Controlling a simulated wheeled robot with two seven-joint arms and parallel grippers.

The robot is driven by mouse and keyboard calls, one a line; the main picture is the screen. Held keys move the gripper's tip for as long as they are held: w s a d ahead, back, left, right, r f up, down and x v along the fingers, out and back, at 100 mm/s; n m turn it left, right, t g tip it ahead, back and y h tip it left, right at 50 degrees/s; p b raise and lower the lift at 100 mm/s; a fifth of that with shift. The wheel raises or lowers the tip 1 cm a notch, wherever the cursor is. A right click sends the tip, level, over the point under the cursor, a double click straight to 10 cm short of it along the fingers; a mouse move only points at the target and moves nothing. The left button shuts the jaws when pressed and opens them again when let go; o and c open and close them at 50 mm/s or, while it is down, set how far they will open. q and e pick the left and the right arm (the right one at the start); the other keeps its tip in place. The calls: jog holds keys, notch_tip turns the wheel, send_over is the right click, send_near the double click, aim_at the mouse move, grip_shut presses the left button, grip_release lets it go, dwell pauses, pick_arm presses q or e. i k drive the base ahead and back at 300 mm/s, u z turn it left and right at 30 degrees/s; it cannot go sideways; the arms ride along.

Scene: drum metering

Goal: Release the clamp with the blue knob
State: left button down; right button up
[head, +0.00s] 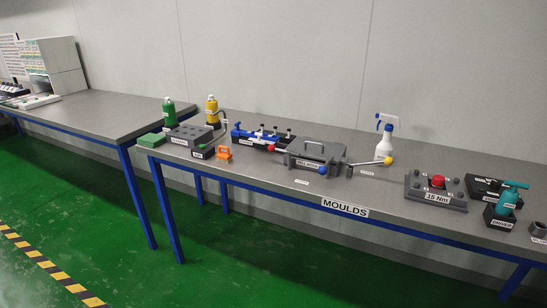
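A dark grey mould box (312,152) with a handle on its lid sits on the bench marked MOULDS (345,208). A blue knob (323,170) is at its front edge, close to the bench top. A yellow knob (388,160) ends a pale lever (367,163) that sticks out to the right of the box. A red knob (271,148) is at the left of the box. The clamp parts behind the blue knob are too small to make out. Neither of my grippers is in view.
A grey block with a red button (437,185) and a teal driver (510,198) are to the right. Blocks and green and yellow bottles stand left.

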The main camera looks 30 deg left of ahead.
aim_at(323, 170)
jog(key=u, duration=0.55)
jog(key=i, duration=1.4)
jog(key=z, duration=0.35)
